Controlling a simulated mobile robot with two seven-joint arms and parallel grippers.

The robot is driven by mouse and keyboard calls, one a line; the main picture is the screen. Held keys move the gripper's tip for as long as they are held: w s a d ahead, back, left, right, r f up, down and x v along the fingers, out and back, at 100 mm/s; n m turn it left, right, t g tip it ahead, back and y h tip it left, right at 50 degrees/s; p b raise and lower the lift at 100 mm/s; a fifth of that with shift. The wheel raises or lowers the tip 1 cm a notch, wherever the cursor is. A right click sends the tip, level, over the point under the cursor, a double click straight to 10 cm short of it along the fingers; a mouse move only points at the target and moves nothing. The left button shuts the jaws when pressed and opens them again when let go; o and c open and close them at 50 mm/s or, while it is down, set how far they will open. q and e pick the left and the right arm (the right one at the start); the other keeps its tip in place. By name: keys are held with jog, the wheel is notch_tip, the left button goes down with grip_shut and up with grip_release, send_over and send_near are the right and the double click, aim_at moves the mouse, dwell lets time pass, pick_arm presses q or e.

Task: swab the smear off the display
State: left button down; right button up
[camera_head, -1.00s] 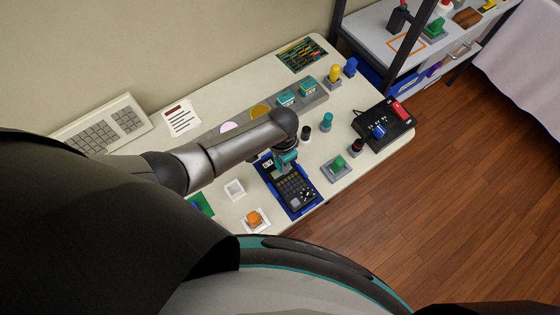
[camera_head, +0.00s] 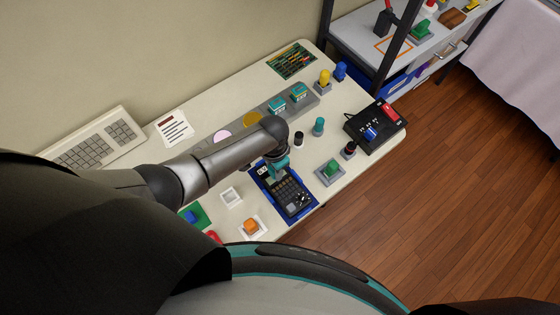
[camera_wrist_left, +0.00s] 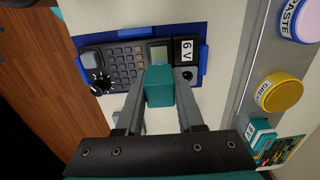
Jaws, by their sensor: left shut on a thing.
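The handheld (camera_head: 291,196), a dark device with a keypad and a round knob, lies in a blue tray (camera_head: 313,207). The wrist view shows the handheld's keypad (camera_wrist_left: 124,64) and its small grey-green display (camera_wrist_left: 158,52). My left gripper (camera_wrist_left: 160,98) is shut on a teal block-shaped swab (camera_wrist_left: 160,86), with its tip at the display. The swab hides part of the display, and I cannot make out a smear or tell whether the tip touches. In the head view my left gripper (camera_head: 278,171) is over the handheld's display end. My right gripper is not in view.
A green block on a grey base (camera_head: 331,170) and a black box (camera_head: 376,126) stand right.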

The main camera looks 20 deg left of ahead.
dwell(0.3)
pick_arm(q)
jog(key=shift+w+d+f, duration=0.1)
jog(key=shift+w+d, duration=0.15)
jog(key=shift+w, duration=0.1)
notch_tip(320, 180, up, 6)
jog(key=p, duration=0.6)
dwell(0.5)
